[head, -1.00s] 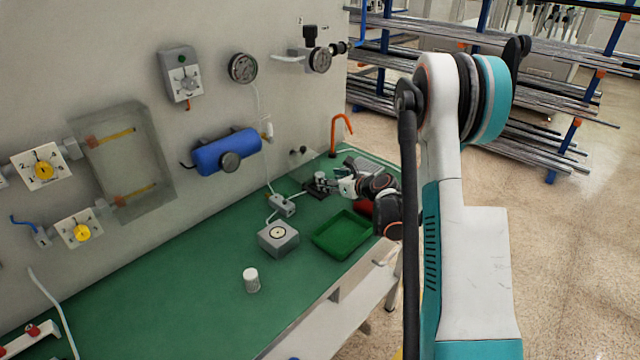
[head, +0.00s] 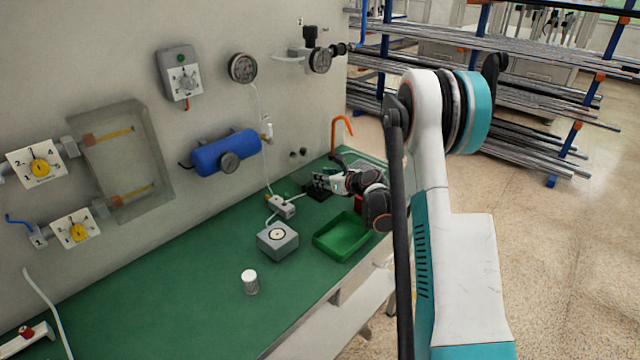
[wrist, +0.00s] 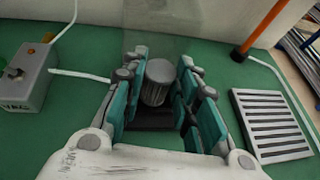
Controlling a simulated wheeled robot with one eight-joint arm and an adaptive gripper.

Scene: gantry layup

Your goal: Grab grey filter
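The grey filter (wrist: 157,82) is a short grey cylinder on a dark base (wrist: 153,117) on the green bench, seen in the wrist view. My gripper (wrist: 161,75) is open, with its teal fingers on either side of the filter. A narrow gap shows on the right side; on the left I cannot tell whether a finger touches. In the head view my gripper (head: 323,181) is at the back of the bench near the wall and mostly hides the filter.
A green tray (head: 318,241), a grey box with a round dial (head: 277,240) and a white-topped cylinder (head: 250,282) stand nearby. An orange hook (wrist: 262,28) and a slatted grey plate (wrist: 270,125) lie right of my gripper. A small valve block (wrist: 25,78) is left.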

